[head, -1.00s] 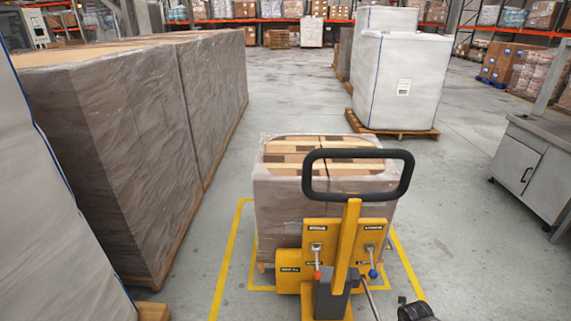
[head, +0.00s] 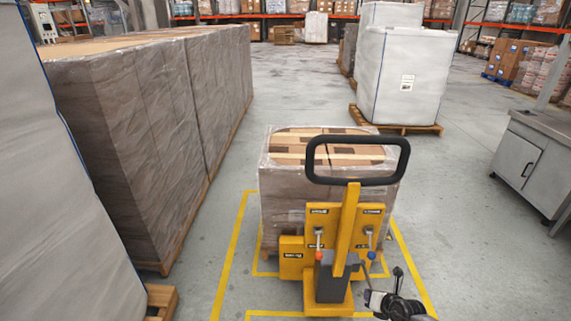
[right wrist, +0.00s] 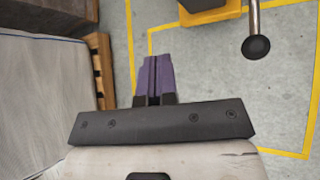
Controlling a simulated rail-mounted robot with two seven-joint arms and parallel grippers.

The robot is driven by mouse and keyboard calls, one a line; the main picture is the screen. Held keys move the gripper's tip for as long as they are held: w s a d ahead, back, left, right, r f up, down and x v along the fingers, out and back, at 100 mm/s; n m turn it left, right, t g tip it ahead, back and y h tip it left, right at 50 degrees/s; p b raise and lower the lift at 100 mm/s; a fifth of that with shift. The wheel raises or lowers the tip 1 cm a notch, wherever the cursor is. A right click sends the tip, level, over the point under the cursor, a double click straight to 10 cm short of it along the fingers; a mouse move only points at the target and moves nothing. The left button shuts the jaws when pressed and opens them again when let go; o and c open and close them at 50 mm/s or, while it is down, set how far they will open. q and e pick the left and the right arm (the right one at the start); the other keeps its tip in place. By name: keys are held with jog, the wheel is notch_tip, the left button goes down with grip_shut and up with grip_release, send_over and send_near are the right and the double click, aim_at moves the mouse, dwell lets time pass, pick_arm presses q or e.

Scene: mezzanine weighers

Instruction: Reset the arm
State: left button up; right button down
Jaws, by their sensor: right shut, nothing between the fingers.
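My right gripper (head: 370,297) shows at the bottom of the head view, just right of the foot of a yellow stacker truck (head: 331,299). In the right wrist view its two purple fingers (right wrist: 153,78) lie together, shut, with nothing between them. A metal lever with a black knob (right wrist: 256,47) stands to the upper right of the fingers, apart from them in that picture. My left gripper is in neither view.
A wrapped pallet load (head: 285,200) stands behind the truck inside yellow floor lines (head: 231,252). Tall wrapped loads (head: 130,140) line the left. A grey cabinet (head: 525,165) stands at right. A white wrapped load (head: 410,80) stands farther back. Clear floor lies between.

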jog(key=w+a+r+m+t+y, duration=0.1)
jog(key=w+a+r+m+t, duration=0.35)
jog(key=r, duration=0.55)
jog(key=s+a+r+m+t+h, duration=0.1)
jog(key=s+a+r+m+h, duration=0.15)
jog(key=r+m, duration=0.4)
jog(key=s+a+r+m+t+h, duration=0.1)
jog(key=s+a+r+m+h, duration=0.1)
jog(key=r+m+h, duration=0.4)
jog(key=s+a+r+m+t+h, duration=0.1)
jog(key=s+a+r+m+t, duration=0.1)
jog(key=r+m, duration=0.4)
jog(key=s+f+m+g+y+p, duration=0.25)
jog(key=s+m+g+y, duration=0.45)
jog(key=s, duration=1.6)
jog(key=s+d+f+m+g+h+p, duration=0.1)
jog(key=s+d+f+g, duration=0.15)
jog(key=s+f, duration=0.4)
jog(key=s+d+f+m+g+h+p, duration=0.1)
jog(key=s+f+g, duration=0.25)
jog(key=s, duration=0.55)
jog(key=s+d+f+g+h+p, duration=0.1)
jog(key=s+f+g, duration=0.1)
jog(key=s+f, duration=0.45)
notch_tip(320, 180, up, 39)
jog(key=p, duration=3.7)
jog(key=shift+s+d+r+t+p, duration=0.15)
jog(key=shift+s+r+t+p, duration=0.05)
jog(key=shift+s+t+p, duration=0.2)
